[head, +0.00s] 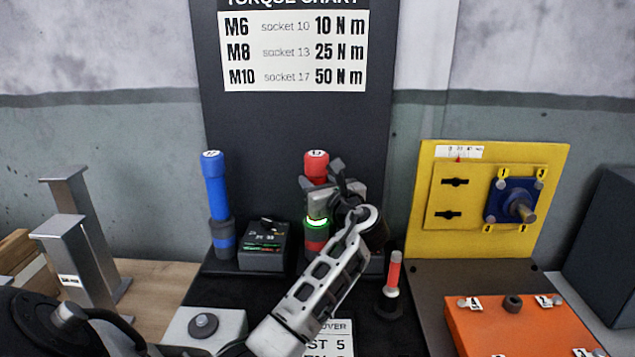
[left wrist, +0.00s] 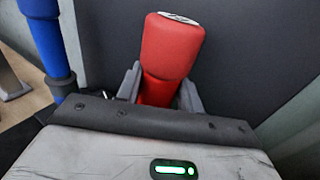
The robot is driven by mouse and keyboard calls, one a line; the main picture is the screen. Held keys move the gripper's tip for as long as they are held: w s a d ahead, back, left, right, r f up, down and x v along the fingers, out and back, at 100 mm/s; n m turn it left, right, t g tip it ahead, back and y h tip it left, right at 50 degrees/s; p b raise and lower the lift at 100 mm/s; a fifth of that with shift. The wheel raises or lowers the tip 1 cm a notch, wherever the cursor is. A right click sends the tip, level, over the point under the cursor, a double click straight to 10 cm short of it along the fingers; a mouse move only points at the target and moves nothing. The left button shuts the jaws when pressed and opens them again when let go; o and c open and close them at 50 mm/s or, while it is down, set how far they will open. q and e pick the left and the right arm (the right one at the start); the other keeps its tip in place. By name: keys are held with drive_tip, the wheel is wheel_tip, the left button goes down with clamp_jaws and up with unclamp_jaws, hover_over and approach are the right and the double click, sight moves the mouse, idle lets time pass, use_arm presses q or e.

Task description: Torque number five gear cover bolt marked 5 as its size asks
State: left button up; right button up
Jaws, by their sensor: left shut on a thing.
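A red torque tool (head: 316,163) stands upright at the back of the black bench, with a number or mark on its cap. My left gripper (head: 322,192) is shut on its handle, which also shows between the fingers in the left wrist view (left wrist: 168,55). A blue torque tool (head: 215,185) stands to its left. The orange gear cover (head: 515,330) lies at the lower right with numbered tags; its bolt marked 5 cannot be made out. A torque chart (head: 294,50) gives M6 10, M8 25 and M10 50 N m. My right gripper is not in view.
A small dark box with a display (head: 264,246) stands between the tools. A short red-handled tool (head: 394,272) stands right of my left arm. A yellow panel (head: 420,240) with a blue plate stands behind the cover. A partly hidden card (head: 338,328) lies in front.

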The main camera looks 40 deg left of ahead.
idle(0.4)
use_arm(q)
drive_tip(key=o, duration=1.2)
drive_tip(key=shift+f, duration=0.3)
drive_tip(key=b+v, duration=0.1)
drive_tip(key=v, duration=1.5)
drive_tip(key=shift+r, duration=0.2)
drive_tip(key=shift+f, duration=0.1)
